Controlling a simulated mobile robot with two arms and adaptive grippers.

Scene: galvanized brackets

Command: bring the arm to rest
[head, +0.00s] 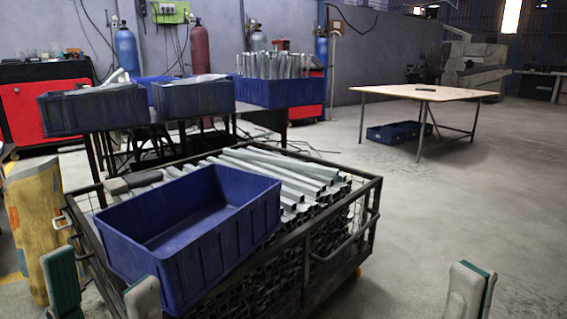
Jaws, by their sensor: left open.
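My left gripper (101,272) is at the lower left, in front of the wire cage cart. Its two grey fingers with green pads stand wide apart, with nothing seen between them. My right gripper (468,288) shows only as a grey and green finger at the lower right edge, over the floor. Its other parts are out of view, so I cannot tell its opening. An empty blue bin (225,252) sits tilted on the cart (304,268), beside galvanized brackets (290,172) piled in it.
Blue bins (95,112) stand on a dark table behind the cart; one (280,92) holds upright metal pieces. A worn yellow post (36,225) stands at left. A light-topped table (425,92) stands at the back right. Floor right of the cart is clear.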

